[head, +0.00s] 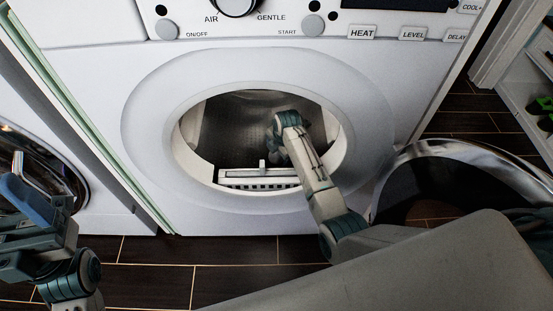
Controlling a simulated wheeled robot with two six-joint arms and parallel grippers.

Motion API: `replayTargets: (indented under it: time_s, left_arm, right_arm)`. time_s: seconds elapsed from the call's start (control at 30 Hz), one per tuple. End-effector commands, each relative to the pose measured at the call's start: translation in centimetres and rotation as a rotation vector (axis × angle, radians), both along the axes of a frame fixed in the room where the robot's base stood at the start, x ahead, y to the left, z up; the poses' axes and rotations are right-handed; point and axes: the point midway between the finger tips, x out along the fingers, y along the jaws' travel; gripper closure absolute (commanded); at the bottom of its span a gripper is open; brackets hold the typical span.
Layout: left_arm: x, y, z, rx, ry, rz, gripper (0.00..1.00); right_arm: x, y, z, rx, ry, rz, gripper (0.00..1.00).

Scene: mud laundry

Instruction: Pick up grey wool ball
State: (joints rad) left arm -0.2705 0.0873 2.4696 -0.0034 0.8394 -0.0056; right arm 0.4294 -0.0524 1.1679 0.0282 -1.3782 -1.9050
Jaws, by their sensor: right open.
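I cannot make out the grey wool ball; the dark drum and my own arm may hide it. The dryer drum (232,125) shows through the round open doorway of the white machine. My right arm reaches in through the doorway, and my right gripper (275,143) is inside the drum, open. Its fingers are small and partly hidden behind the wrist, and I see nothing held. My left gripper (22,178) is at the lower left, in front of the neighbouring machine, away from the drum. Its jaw opening is not clear.
The round door (465,158) stands open at right. Another machine (75,185) stands at left. A shelf (530,75) is at far right. The wooden floor (235,252) is clear.

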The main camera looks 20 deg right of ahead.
Motion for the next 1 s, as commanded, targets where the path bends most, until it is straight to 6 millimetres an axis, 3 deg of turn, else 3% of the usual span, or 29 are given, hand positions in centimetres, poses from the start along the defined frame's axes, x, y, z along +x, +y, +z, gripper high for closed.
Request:
replayTargets:
  time_s: [0.1, 0.37, 0.4, 0.63, 0.87, 1.0]
  left_arm:
    - [-0.1, 0.0, -0.3, -0.007, -0.019, 0.001, 0.27]
    - [-0.2, 0.1, 0.0, -0.011, -0.03, 0.001, 0.27]
    - [-0.2, 0.1, 0.0, -0.011, -0.03, 0.001, 0.27]
    - [-0.2, 0.1, 0.0, -0.01, -0.028, 0.001, 0.27]
    - [-0.1, 0.1, -0.1, -0.008, -0.022, 0.0, 0.27]
    - [-0.1, 0.0, 0.4, -0.007, -0.017, 0.0, 0.27]
  right_arm:
    - [0.3, 0.1, -1.6, 0.0, 0.0, 0.0, 0.26]
    - [0.4, 0.2, -1.7, 0.0, -0.002, 0.0, 0.26]
    - [0.4, 0.2, -1.7, -0.001, -0.001, 0.0, 0.28]
    - [0.4, 0.2, -1.8, 0.0, -0.001, 0.0, 0.73]
    - [0.4, 0.1, -1.7, 0.0, -0.001, 0.0, 0.74]
    - [0.4, 0.2, -0.6, 0.0, -0.002, 0.0, 0.74]
